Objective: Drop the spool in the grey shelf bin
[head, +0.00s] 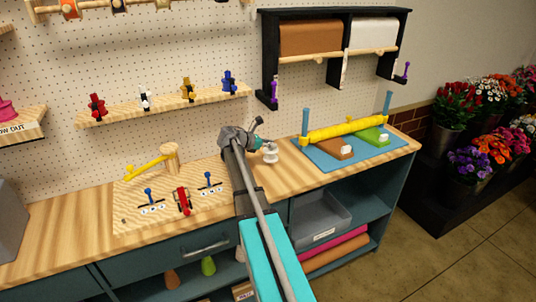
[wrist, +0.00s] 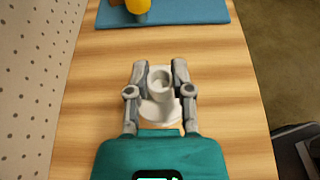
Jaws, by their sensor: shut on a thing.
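My gripper (head: 265,147) is shut on a white spool (head: 271,156) at the middle of the wooden bench top. In the wrist view my gripper (wrist: 163,72) has one finger on each side of the spool (wrist: 160,107), which looks upright. I cannot tell whether its base touches the bench. The grey shelf bin (head: 322,232) is on the open shelf under the bench top, right of my arm and below the gripper. It has a label on its front and its open top shows.
A blue mat (head: 314,161) with a yellow roller (head: 343,130) lies at the right of the bench top. A wooden board (head: 140,222) with small levers is at the left. Pink and brown rolls (head: 340,244) lie under the bin.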

